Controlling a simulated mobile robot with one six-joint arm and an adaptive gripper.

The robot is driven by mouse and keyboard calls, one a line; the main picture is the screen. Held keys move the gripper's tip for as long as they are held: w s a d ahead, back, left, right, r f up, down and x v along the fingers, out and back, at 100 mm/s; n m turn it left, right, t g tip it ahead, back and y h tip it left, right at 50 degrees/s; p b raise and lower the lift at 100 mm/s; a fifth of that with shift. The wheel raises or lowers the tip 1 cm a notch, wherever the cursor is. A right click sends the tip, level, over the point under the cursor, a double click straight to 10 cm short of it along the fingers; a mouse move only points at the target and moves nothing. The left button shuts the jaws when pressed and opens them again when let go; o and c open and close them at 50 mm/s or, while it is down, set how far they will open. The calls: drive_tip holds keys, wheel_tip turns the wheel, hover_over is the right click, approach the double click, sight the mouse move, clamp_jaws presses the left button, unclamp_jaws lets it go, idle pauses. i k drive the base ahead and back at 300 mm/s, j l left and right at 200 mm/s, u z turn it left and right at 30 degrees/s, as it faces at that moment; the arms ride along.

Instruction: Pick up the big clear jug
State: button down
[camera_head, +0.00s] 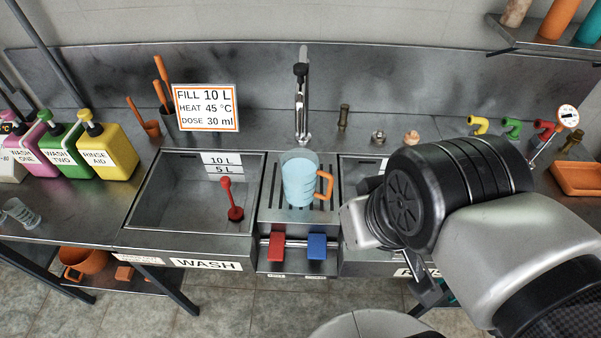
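The big clear jug (299,180) stands upright on the slatted drain plate (271,190) between the two sinks. It looks pale blue and has an orange handle on its right side. My arm comes in from the right and covers much of the right sink. My gripper (428,294) is mostly hidden below my wrist, in front of the right sink's edge. It is right of and nearer than the jug, apart from it. I cannot see its fingers clearly.
The tap (302,100) rises just behind the jug. The wash sink (185,195) on the left holds a red plunger-like tool (235,212). Red (277,246) and blue (317,247) pedals sit below the jug. A small clear cup (22,213) is at far left.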

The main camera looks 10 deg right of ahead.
sight(299, 170)
drive_tip(key=i+j, duration=0.15)
drive_tip(key=j, duration=0.2)
drive_tip(key=i+j, duration=0.15)
drive_tip(key=j, duration=0.25)
drive_tip(key=i+j, duration=0.15)
drive_tip(key=j, duration=0.2)
drive_tip(key=k+j+u, duration=0.1)
drive_tip(key=i+j+z, duration=0.15)
drive_tip(key=i+l, duration=0.05)
